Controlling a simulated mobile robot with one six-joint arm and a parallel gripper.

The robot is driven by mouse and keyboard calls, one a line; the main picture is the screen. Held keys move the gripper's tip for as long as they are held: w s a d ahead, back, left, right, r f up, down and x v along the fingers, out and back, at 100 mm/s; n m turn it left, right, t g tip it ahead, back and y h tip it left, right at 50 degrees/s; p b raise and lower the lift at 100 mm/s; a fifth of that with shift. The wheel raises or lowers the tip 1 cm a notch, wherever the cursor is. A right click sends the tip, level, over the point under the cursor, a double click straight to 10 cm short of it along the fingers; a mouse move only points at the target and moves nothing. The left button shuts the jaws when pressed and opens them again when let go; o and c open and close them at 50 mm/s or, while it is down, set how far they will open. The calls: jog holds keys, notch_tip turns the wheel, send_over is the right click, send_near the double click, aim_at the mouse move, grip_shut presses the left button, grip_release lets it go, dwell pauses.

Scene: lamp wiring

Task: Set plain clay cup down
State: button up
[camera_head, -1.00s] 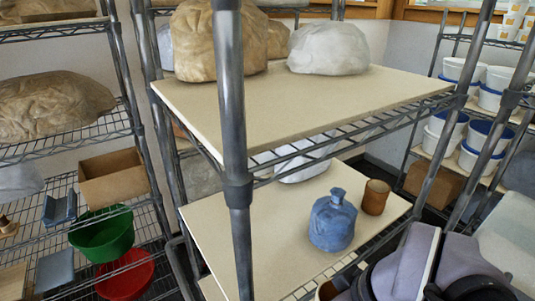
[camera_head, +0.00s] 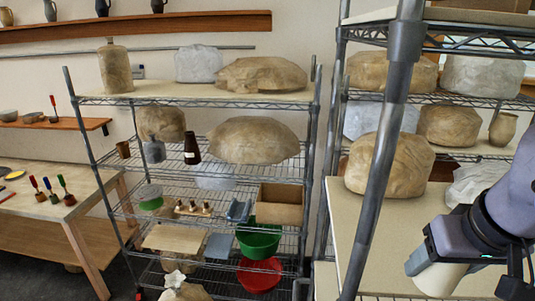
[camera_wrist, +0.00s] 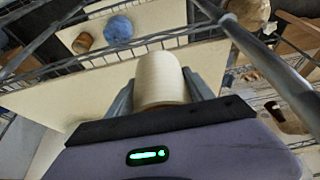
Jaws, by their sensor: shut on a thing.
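The plain clay cup (camera_wrist: 160,80), smooth and cream coloured, is between the fingers of my gripper (camera_wrist: 161,92) in the wrist view. My gripper is shut on it. In the head view the pale cup (camera_head: 440,279) shows at the lower right, below my gripper (camera_head: 425,262), in front of the near rack. In the wrist view the cup is over a pale shelf board (camera_wrist: 60,105). The cup's far end and what lies directly behind it are hidden.
The wrist view shows a blue bottle (camera_wrist: 118,29) and brown cup (camera_wrist: 84,42) on a board. A rack post (camera_head: 375,165) stands left of my arm in the head view. Wrapped lumps (camera_head: 390,163) sit on the near rack. The left rack (camera_head: 90,100) is crowded.

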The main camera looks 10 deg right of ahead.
jog(key=w+d, duration=0.2)
jog(key=w, duration=0.1)
jog(key=w+d+p, duration=0.1)
jog(key=w+d, duration=0.1)
jog(key=w+d+f, duration=0.1)
jog(key=w+d, duration=0.1)
jog(key=w, duration=0.1)
jog(key=shift+w+d+f+p, duration=0.1)
jog(key=shift+w+d+p, duration=0.15)
jog(key=shift+w+p, duration=0.1)
notch_tip(320, 180, down, 3)
jog(key=shift+f, duration=0.2)
jog(key=shift+s+f+b, duration=0.1)
jog(key=shift+f+b, duration=0.05)
jog(key=shift+b, duration=0.15)
jog(key=o, duration=1.6)
jog(key=shift+o, duration=0.2)
jog(key=shift+r+p, duration=0.35)
jog(key=v, duration=0.7)
